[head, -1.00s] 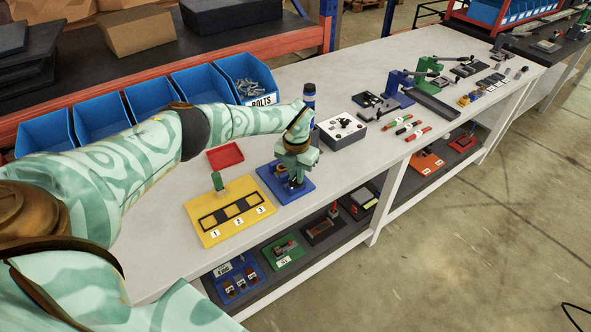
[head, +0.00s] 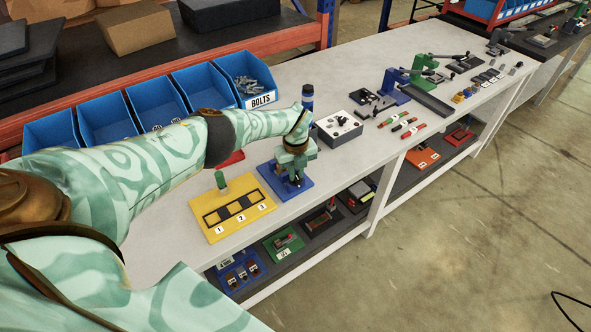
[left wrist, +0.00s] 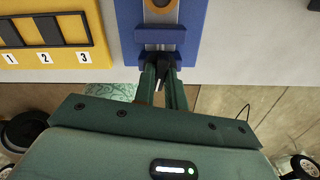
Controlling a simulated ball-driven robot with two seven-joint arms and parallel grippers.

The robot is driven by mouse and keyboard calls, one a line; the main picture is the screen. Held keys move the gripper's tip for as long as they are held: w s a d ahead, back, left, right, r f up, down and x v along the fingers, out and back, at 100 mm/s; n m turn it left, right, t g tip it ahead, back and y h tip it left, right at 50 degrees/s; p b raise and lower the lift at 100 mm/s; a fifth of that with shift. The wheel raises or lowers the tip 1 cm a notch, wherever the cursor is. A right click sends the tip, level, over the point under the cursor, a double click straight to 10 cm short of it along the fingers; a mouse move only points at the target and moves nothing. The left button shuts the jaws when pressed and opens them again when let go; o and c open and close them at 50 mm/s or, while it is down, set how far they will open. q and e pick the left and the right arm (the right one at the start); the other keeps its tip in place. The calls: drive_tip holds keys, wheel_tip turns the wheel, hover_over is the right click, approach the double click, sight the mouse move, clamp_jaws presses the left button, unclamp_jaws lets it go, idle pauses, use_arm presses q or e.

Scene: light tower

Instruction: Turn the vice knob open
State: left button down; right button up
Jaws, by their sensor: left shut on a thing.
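The vice sits on a blue base plate (head: 267,172) at the bench's front edge. In the left wrist view its two blue jaw blocks (left wrist: 160,35) are parallel with a gap between them. A small dark knob (left wrist: 162,68) is at the vice's near end. My left gripper (left wrist: 163,78) is shut on the knob, one green finger on each side of it. In the head view my left gripper (head: 293,172) hides most of the vice and the knob. My right gripper is not in view.
A yellow board with numbered slots (head: 235,222) lies left of the vice. A grey control box (head: 340,128) and a dark blue upright cylinder (head: 308,97) stand right and behind. Blue bins (head: 205,88) line the back. The front edge drops to a lower shelf.

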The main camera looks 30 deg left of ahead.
use_arm(q)
drive_tip(key=shift+w+r+n, duration=0.1)
drive_tip(key=shift+n, duration=1.1)
drive_tip(key=shift+p, duration=0.3)
drive_tip(key=c, duration=1.4)
unclamp_jaws()
drive_tip(key=shift+c, duration=0.2)
wheel_tip(320, 180, up, 8)
drive_tip(key=p, duration=0.5)
drive_tip(key=shift+a+r+p, duration=0.1)
drive_tip(key=shift+r+p, duration=0.15)
drive_tip(key=shift+p, duration=0.05)
wheel_tip(320, 180, up, 6)
drive_tip(key=r+p, duration=0.1)
drive_tip(key=p, duration=0.1)
hover_over(296, 174)
drive_tip(key=shift+r, duration=0.35)
